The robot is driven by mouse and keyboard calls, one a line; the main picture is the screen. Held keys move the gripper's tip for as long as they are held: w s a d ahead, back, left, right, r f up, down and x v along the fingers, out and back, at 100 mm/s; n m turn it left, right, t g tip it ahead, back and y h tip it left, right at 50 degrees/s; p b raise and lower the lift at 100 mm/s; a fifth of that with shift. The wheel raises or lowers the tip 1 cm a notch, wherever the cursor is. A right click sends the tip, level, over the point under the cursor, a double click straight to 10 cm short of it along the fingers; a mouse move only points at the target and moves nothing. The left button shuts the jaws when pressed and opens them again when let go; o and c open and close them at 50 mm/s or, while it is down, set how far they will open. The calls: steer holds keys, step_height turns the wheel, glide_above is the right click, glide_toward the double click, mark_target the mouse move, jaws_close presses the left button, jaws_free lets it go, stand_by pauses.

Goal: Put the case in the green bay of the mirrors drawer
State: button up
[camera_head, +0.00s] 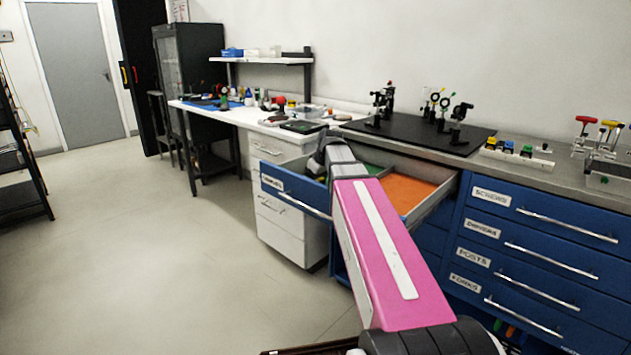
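The blue drawer (325,211) stands pulled out; its front label (273,183) is too small to read surely. Inside it, a green bay (373,169) lies toward the back and an orange bay (408,193) fills the right part. My pink arm reaches over the drawer and hides much of its left part. My gripper (319,168) is at the arm's far end, over the drawer's left part. Its fingers are mostly hidden, so I cannot tell whether it is open or holding something. I cannot make out the case for certain.
Right of the drawer are shut blue drawers (540,232) with bar handles. Above, a metal bench top carries a black optics board (418,134) with several mounts. A white bench (250,115) with small items stands behind left. The floor (160,250) at left is clear.

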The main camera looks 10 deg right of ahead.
steer(key=o, duration=0.9)
steer(key=shift+f, duration=0.1)
steer(key=v, duration=1.2)
steer(key=shift+w, duration=0.1)
